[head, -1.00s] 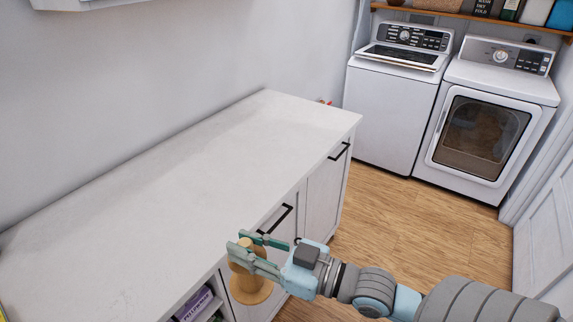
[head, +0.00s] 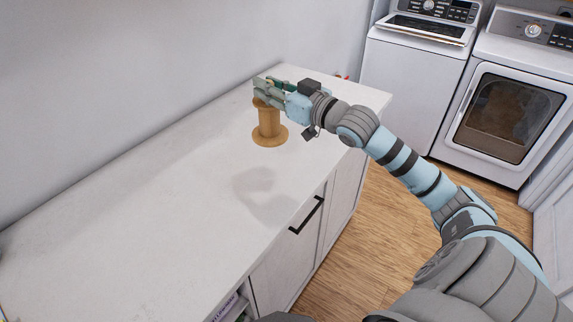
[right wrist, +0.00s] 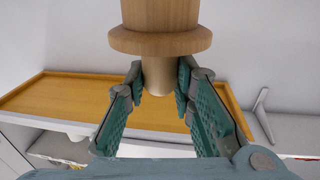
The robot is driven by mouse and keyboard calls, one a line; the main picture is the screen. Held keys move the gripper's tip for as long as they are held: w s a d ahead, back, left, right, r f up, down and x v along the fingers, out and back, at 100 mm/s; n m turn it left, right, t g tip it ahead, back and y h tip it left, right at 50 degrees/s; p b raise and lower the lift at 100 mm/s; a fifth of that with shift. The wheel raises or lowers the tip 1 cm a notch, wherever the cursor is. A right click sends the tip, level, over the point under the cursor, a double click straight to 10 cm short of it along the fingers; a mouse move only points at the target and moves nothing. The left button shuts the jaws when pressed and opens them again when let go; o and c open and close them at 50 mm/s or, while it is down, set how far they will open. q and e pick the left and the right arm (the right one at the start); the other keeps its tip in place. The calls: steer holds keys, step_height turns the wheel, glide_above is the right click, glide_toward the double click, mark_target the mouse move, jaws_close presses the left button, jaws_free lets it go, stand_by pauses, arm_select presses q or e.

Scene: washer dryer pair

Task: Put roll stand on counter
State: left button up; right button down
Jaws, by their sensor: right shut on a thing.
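The wooden roll stand (head: 268,122) is upright over the far part of the white counter (head: 150,180), its round base at the bottom. A shadow on the counter lies apart from the base, toward the front, so the stand looks held above the surface. My right gripper (head: 266,88) is shut on the stand's narrow top end. In the right wrist view the fingers (right wrist: 160,82) close on the narrow end from both sides, and the thicker part of the stand (right wrist: 160,14) shows at the top. My left gripper is not in view.
The counter top is bare around the stand. The wall (head: 130,60) runs along its back edge. Cabinet doors with a black handle (head: 307,215) are below the front edge. A washer (head: 415,75) and a dryer (head: 510,110) stand beyond the far end.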

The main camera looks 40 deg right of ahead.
steer(key=w+d+r+m+h, duration=0.1)
steer(key=w+d+r+h, duration=0.2)
steer(key=d+r, duration=0.25)
step_height(320, 180, down, 19)
steer(key=b, duration=0.4)
steer(key=shift+s+d+f, duration=0.15)
steer(key=shift+s+d, duration=0.15)
steer(key=shift+s, duration=0.1)
steer(key=c, duration=1.4)
jaws_free()
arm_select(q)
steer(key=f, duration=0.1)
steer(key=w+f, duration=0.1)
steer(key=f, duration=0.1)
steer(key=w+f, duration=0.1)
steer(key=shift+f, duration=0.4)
arm_select(e)
steer(key=shift+o, duration=0.2)
